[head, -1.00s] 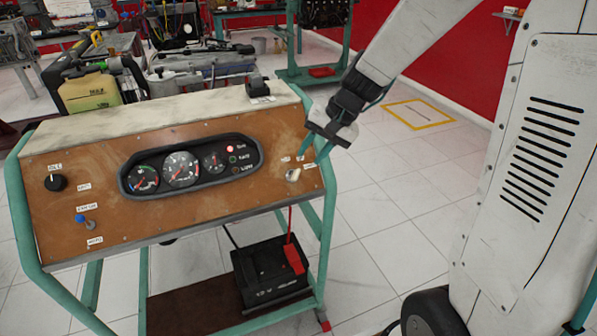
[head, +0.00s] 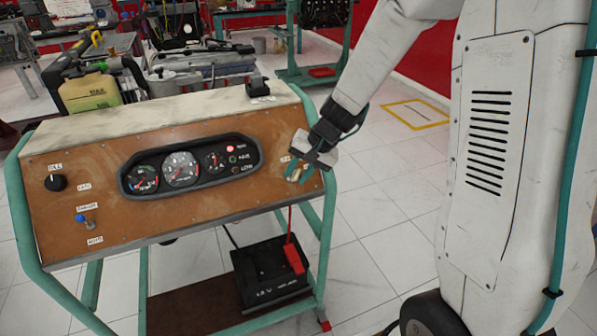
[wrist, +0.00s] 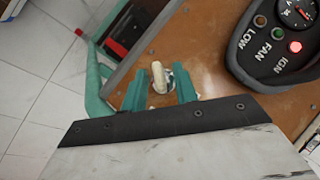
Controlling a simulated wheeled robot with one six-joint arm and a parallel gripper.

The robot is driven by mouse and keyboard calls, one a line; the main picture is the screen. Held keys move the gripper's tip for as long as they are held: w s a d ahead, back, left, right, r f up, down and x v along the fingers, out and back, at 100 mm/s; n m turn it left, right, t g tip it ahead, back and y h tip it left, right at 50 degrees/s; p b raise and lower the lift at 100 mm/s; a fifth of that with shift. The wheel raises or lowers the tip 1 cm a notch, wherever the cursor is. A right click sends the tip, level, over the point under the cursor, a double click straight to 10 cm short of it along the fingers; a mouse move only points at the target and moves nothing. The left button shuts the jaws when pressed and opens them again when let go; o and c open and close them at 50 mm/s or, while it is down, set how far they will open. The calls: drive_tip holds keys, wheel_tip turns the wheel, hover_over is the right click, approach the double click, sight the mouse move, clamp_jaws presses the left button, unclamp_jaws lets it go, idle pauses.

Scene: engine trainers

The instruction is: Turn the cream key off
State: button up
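The cream key (wrist: 159,77) sits in a round metal switch on the brown panel (head: 85,150), at the panel's right end. In the wrist view it stands between the two teal fingers of my gripper (wrist: 160,93), with gaps visible at both sides. My gripper (head: 298,172) is at the key in the head view, with its fingers open around it. There the fingers hide part of the key (head: 294,175). The labels beside the switch are mostly covered by the gripper.
A dark gauge cluster (head: 190,168) is left of the key; its red lamp (wrist: 295,47) by IGN is lit. A black knob (head: 55,182) and a blue-tipped toggle (head: 82,219) are farther left. A black battery (head: 268,275) stands on the shelf below.

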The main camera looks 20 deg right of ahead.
clamp_jaws()
drive_tip(key=n+h, duration=0.1)
drive_tip(key=n+g+h, duration=0.1)
drive_tip(key=n, duration=0.1)
drive_tip(key=shift+a+r+h, duration=0.1)
drive_tip(key=shift+a+h, duration=0.1)
drive_tip(key=shift+h, duration=0.2)
drive_tip(key=shift+a+n+h, duration=0.1)
drive_tip(key=shift+n+h, duration=0.9)
drive_tip(key=shift+n, duration=0.3)
drive_tip(key=shift+o, duration=0.9)
unclamp_jaws()
